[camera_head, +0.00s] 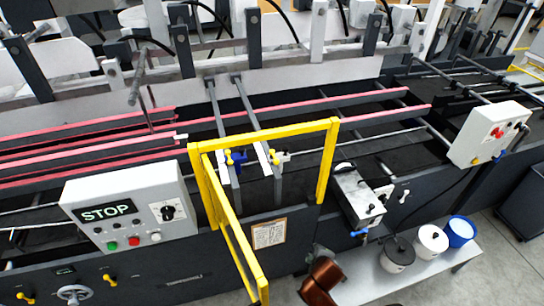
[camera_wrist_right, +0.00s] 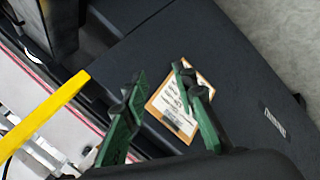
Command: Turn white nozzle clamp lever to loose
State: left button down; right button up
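Two slanted nozzle bars stand behind the yellow guard frame in the head view. The right bar carries a clamp with a small white lever (camera_head: 284,156) and a yellow knob. The left bar carries a similar clamp with a blue lever (camera_head: 238,157). The white lever's exact angle is too small to tell. My right gripper (camera_head: 319,253) is a dark, partly hidden shape below and right of the clamps, in front of the machine. In the wrist view its green fingers (camera_wrist_right: 158,76) are apart with nothing between them. My left gripper is not in view.
The yellow guard frame (camera_head: 264,134) stands around the nozzle bars; it also crosses the left of the wrist view (camera_wrist_right: 45,115). A framed label (camera_head: 268,234) is on the dark panel. A STOP control box (camera_head: 128,208) is at left. Several pots stand on a shelf (camera_head: 428,276) at right.

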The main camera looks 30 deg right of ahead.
jog(key=w+d+r+n+t+h, duration=0.1)
jog(key=w+d+r+n+t, duration=0.15)
jog(key=w+r+n, duration=0.35)
jog(key=w+d+r+n+t+h, duration=0.1)
jog(key=w+r+n+t, duration=0.3)
jog(key=w, duration=0.5)
jog(key=n+t+y, duration=0.2)
jog(key=n+t, duration=0.3)
jog(key=n, duration=1.3)
send_near(271, 152)
jog(key=shift+g, duration=0.35)
jog(key=x, duration=0.7)
jog(key=b+x, duration=0.1)
jog(key=x, duration=0.3)
jog(key=shift+w+d+f, duration=0.2)
jog(key=shift+d+f, duration=0.1)
jog(key=shift+d, duration=0.1)
jog(key=shift+c, duration=0.7)
grip_shut()
jog(key=shift+w+f, duration=0.1)
jog(key=shift+f, duration=0.1)
